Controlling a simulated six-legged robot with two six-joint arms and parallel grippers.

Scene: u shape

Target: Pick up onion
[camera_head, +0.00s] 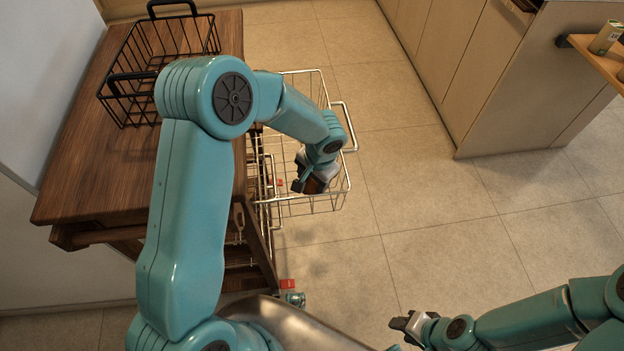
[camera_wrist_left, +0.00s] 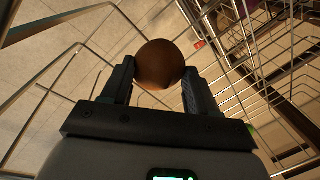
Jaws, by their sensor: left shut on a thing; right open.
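The onion (camera_wrist_left: 158,64) is a round brown ball in the left wrist view. It sits between the two fingers of my left gripper (camera_wrist_left: 160,85), which is shut on it. In the head view the onion (camera_head: 313,185) shows as a small brown patch at the tip of my left gripper (camera_head: 305,181). That gripper is inside or just over the wire basket (camera_head: 345,190) at the cart's side. Whether the onion touches the basket floor cannot be told. My right gripper (camera_head: 408,325) is open and empty, low over the floor at the bottom right.
A wooden cart (camera_head: 90,185) stands at the left with a black wire basket (camera_head: 135,60) on top. The silver wire basket's bars surround my left gripper. A cabinet (camera_head: 500,70) and a wooden shelf (camera_head: 600,62) are at the right. The tiled floor between is clear.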

